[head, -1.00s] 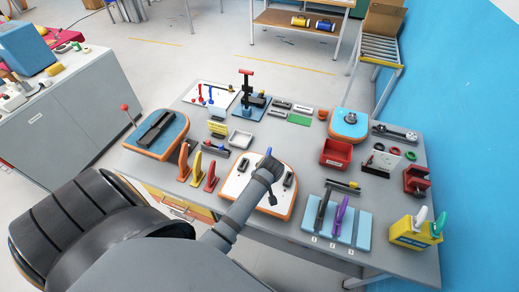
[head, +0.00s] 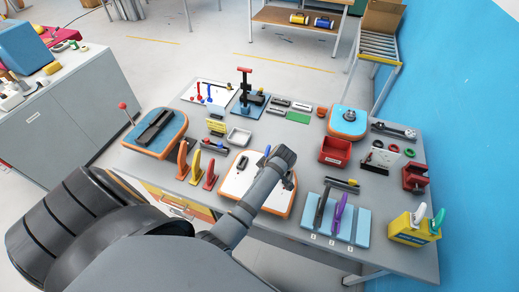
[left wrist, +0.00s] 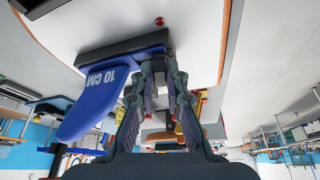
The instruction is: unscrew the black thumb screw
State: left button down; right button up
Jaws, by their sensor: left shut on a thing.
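My left arm reaches over a white board with an orange rim (head: 232,188) on the bench. Its gripper (head: 288,182) is at the board's right part, mostly hidden behind my wrist. In the left wrist view the two dark fingers (left wrist: 169,68) converge against the pale board. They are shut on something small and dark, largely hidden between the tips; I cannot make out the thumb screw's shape. Beside the fingers is a blue piece marked "10 CM" (left wrist: 88,95) against a black bar (left wrist: 115,48). Another dark fitting (head: 242,163) sits on the board's left part. My right gripper is not in view.
Orange, yellow and red upright handles (head: 210,176) stand left of the board. A light-blue panel (head: 362,228) with black and purple pieces lies to its right. A red bin (head: 334,151) is farther back. A yellow box (head: 412,234) stands at the right edge.

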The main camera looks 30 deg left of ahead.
pick_arm(q)
jog(key=shift+s+d+f+n+g, duration=0.15)
jog(key=shift+f+n+g, duration=0.1)
jog(key=shift+n+g, duration=0.4)
jog(key=shift+n, duration=0.35)
jog(key=n+b, duration=0.1)
jog(key=n, duration=0.1)
jog(key=shift+f+n+g+h, duration=0.1)
jog(key=shift+n+g+h, duration=0.2)
jog(key=shift+g, duration=0.05)
jog(key=shift+n, duration=0.3)
jog(key=shift+n+g, duration=0.4)
jog(key=shift+n, duration=0.2)
jog(key=shift+n+g+h, duration=0.3)
jog(key=shift+n, duration=0.8)
jog(key=c, duration=1.3)
grip_release()
jog(key=shift+w, duration=0.25)
